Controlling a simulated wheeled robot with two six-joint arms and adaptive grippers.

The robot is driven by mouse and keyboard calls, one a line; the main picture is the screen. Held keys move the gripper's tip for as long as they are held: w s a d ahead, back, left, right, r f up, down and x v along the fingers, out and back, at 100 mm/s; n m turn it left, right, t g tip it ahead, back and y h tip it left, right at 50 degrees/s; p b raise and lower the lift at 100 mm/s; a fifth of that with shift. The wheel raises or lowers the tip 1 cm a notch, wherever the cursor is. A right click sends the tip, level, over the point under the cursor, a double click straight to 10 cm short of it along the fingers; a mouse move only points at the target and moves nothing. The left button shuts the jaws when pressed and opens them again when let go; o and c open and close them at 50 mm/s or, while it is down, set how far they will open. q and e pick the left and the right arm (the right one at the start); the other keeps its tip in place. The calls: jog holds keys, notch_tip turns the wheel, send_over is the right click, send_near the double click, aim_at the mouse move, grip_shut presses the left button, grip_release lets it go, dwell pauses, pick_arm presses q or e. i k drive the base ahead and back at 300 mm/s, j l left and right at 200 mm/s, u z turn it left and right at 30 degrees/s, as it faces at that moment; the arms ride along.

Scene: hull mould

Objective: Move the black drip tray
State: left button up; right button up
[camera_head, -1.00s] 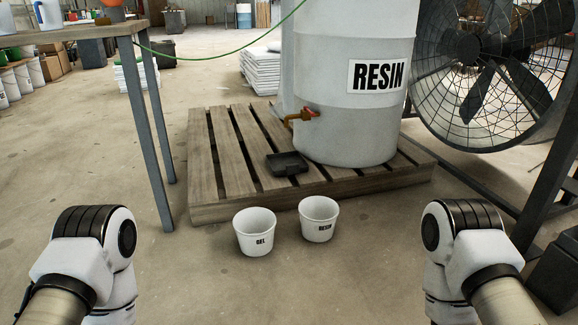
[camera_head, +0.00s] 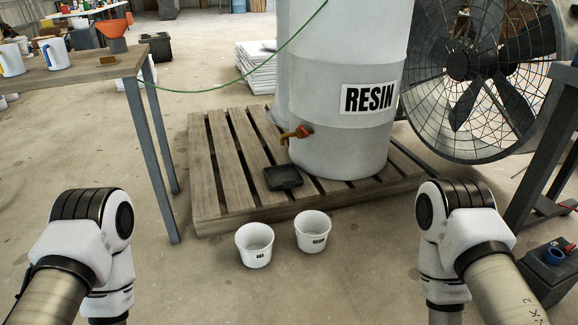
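The black drip tray (camera_head: 283,177) lies flat on the wooden pallet (camera_head: 235,160), near its front edge. It sits just in front of and below the orange-red tap (camera_head: 297,133) of the big white RESIN drum (camera_head: 345,150). Both my arms come in from the bottom corners, with their elbow-like joints in view. Neither gripper shows; both are outside the picture. Nothing of mine touches the tray.
Two white buckets, GEL (camera_head: 255,246) and RESIN (camera_head: 312,232), stand on the floor before the pallet. A workbench (camera_head: 90,68) is at left. A caged fan (camera_head: 485,75) and dark metal frame stand at right.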

aim_at(287, 176)
jog(key=i+u, duration=0.15)
jog(key=i, duration=0.35)
jog(key=i+u, duration=0.15)
jog(key=i, duration=0.4)
jog(key=i+l+u, duration=0.15)
jog(key=i, duration=0.35)
jog(key=i+l+u, duration=0.15)
jog(key=i, duration=0.35)
